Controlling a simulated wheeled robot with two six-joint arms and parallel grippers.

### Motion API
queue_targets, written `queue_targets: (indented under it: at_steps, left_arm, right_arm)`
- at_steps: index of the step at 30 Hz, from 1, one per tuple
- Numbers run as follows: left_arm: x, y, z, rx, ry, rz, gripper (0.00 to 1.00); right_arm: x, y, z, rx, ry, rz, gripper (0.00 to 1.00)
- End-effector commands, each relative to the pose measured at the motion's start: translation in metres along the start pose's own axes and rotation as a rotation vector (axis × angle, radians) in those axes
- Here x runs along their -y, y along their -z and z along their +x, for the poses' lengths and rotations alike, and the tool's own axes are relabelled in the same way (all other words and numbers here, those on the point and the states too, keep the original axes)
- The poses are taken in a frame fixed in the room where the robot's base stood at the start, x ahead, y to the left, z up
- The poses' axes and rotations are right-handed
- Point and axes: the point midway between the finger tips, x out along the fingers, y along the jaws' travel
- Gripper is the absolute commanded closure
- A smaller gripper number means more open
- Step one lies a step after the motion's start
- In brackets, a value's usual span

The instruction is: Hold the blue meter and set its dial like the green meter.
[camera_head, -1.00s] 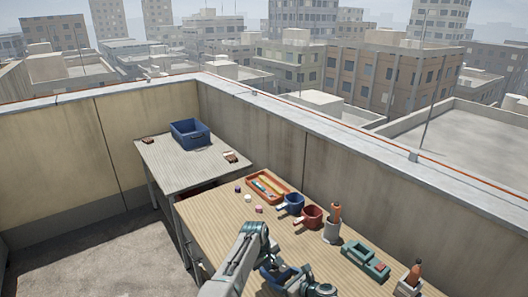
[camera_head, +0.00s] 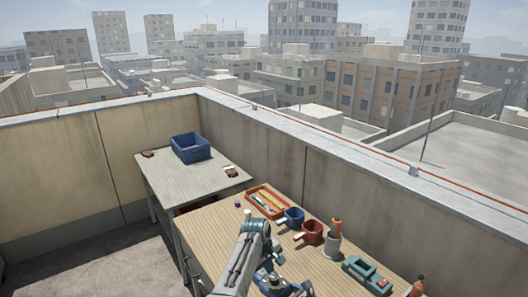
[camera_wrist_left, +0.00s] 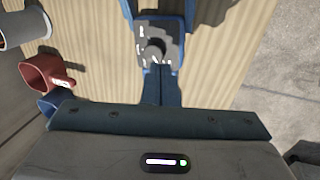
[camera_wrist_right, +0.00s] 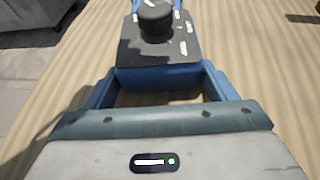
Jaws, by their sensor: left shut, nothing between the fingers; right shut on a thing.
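The blue meter (camera_wrist_right: 128,55) has a dark face with a round black dial (camera_wrist_right: 155,22) and pale marks around it. My right gripper (camera_wrist_right: 160,92) is shut on the meter's near end, one blue finger on each side. The left wrist view shows the meter's face and dial (camera_wrist_left: 154,50) just ahead of my left gripper (camera_wrist_left: 160,82), whose fingers are shut and empty. Whether the fingertips touch the dial is unclear. In the head view my left gripper (camera_head: 268,276) is over the near table edge, beside blue parts. A green object (camera_head: 366,275) with a red part is at right; I cannot read any dial there.
The wooden table (camera_head: 215,235) also holds an orange tray (camera_head: 267,202), a blue cup (camera_head: 291,217), a red cup (camera_head: 310,232) and a grey holder with an orange-handled tool (camera_head: 332,243). A farther table bears a blue crate (camera_head: 190,148). A parapet stands behind.

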Motion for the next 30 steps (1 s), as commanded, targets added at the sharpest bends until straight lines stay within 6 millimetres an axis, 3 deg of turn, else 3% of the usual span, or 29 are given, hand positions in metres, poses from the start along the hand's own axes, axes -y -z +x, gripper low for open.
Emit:
queue_targets:
  at_steps: [18, 30]
  left_arm:
    - [0.017, -0.001, 0.061, 0.002, 0.004, 0.000, 1.00]
    - [0.019, -0.001, 0.069, 0.001, 0.001, -0.001, 1.00]
  right_arm:
    - [0.000, 0.000, 0.000, 0.000, 0.000, 0.000, 0.59]
    - [0.000, 0.000, 0.000, 0.000, 0.000, 0.000, 0.59]
